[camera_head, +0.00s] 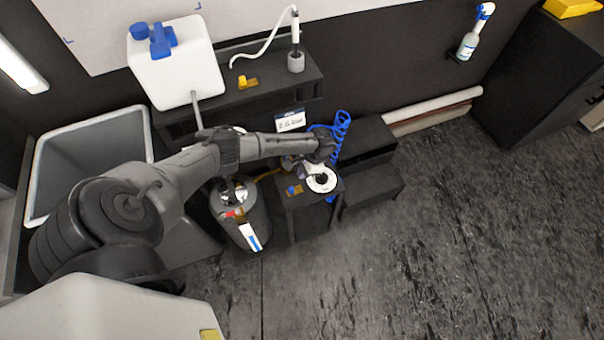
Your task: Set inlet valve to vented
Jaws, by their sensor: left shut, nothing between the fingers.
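My left arm reaches from the left across to a small dark stand (318,211). My left gripper (306,170) is small in the picture and points down over this stand, shut and empty. A small valve with a blue handle on a brass-coloured body (294,190) sits on the stand, just below and left of the gripper. I cannot tell whether they touch, nor read the handle's setting. A round white part with a dark centre (322,180) is beside it. I cannot tell for certain which fitting is the inlet valve. My right gripper is out of view.
A dark pressure tank (257,205) with red and brass fittings stands left of the stand. A white jug (178,75) and a yellow-handled fitting (247,82) are behind. A coiled blue hose (342,125) hangs behind the stand. The floor (450,240) to the right is clear.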

